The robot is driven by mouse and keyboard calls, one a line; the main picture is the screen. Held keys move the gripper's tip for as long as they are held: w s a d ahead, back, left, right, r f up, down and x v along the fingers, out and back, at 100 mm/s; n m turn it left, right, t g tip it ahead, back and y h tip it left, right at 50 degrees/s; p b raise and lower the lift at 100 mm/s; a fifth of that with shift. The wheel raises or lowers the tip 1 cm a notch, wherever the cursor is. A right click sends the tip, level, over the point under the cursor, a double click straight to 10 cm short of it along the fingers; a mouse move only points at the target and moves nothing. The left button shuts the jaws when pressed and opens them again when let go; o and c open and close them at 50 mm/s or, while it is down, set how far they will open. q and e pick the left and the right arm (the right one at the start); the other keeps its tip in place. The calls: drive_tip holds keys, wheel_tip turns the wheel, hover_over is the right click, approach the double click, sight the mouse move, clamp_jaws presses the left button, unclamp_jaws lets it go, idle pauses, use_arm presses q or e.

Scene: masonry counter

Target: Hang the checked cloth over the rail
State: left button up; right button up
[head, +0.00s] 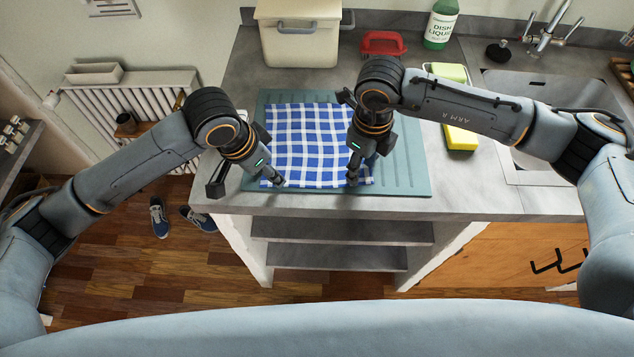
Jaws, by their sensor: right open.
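The blue and white checked cloth (308,140) lies flat on a teal ridged mat (405,165) on the counter. My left gripper (277,181) points down at the cloth's front left corner. My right gripper (353,180) is open at the cloth's front right edge. I cannot tell whether either fingertip touches the cloth or whether the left jaws are open. Black bracket-like fittings (546,264) show on the wooden cabinet front at the lower right; I cannot tell whether they belong to the rail.
Open shelves (340,232) are below. Shoes (159,217) lie on the floor.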

use_arm(q)
drive_tip(key=shift+f, duration=0.25)
use_arm(e)
drive_tip(key=shift+f, duration=0.25)
drive_tip(key=shift+r, duration=0.1)
use_arm(q)
drive_tip(key=shift+c, duration=0.3)
use_arm(e)
drive_tip(key=shift+c, duration=0.4)
use_arm(q)
drive_tip(key=shift+f, duration=0.1)
clamp_jaws()
use_arm(e)
clamp_jaws()
drive_tip(key=shift+s+f, duration=0.1)
drive_tip(key=shift+f, duration=0.1)
use_arm(q)
drive_tip(key=shift+s+a+f, duration=0.1)
use_arm(e)
drive_tip(key=shift+s+d+f, duration=0.1)
idle(0.3)
